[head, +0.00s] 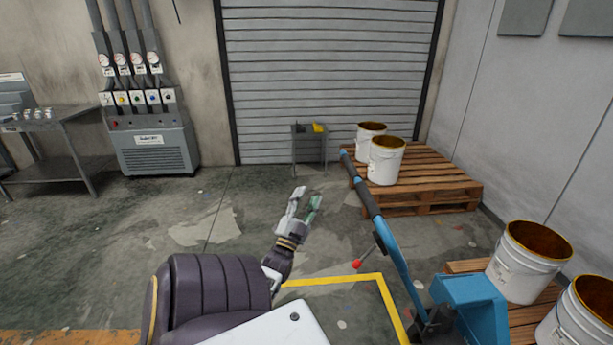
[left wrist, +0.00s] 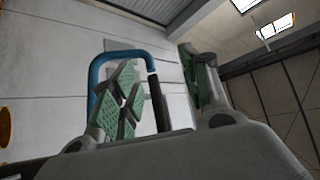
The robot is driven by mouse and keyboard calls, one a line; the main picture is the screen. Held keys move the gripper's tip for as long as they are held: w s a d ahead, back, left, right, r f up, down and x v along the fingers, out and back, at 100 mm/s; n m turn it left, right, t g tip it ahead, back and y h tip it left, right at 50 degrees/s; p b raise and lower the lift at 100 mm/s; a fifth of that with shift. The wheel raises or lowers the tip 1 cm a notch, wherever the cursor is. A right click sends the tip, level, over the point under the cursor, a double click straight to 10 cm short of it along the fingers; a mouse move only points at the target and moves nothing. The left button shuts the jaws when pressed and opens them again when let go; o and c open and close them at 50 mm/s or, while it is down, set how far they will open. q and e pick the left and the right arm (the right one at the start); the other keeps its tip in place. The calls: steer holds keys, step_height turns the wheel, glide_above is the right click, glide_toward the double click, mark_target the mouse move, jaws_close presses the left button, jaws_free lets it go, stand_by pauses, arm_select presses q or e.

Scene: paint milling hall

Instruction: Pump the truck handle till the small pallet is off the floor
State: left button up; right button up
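The blue truck handle (head: 393,255) has a dark grip (head: 362,188) and leans up and away from the blue pallet truck (head: 478,303) at the lower right. A lever with a red knob (head: 357,264) sticks out from it. The small pallet (head: 466,267) is partly cut off at the right edge; whether it touches the floor cannot be told. My left gripper (head: 306,198) is open and empty, left of the handle and apart from it. In the left wrist view the blue handle loop (left wrist: 93,88) shows beyond my parted green-padded fingers. My right gripper is not in view.
White buckets (head: 527,262) stand on the small pallet. Another wooden pallet (head: 437,182) with two buckets (head: 386,160) stands behind the handle. A small grey stand (head: 309,150) is by the shutter. Yellow tape (head: 330,280) marks the floor; the floor left of the handle is clear.

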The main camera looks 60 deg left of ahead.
arm_select(q)
steer(key=v, duration=1.2)
steer(key=shift+d+r, duration=0.2)
steer(key=shift+w, duration=0.1)
stand_by(0.7)
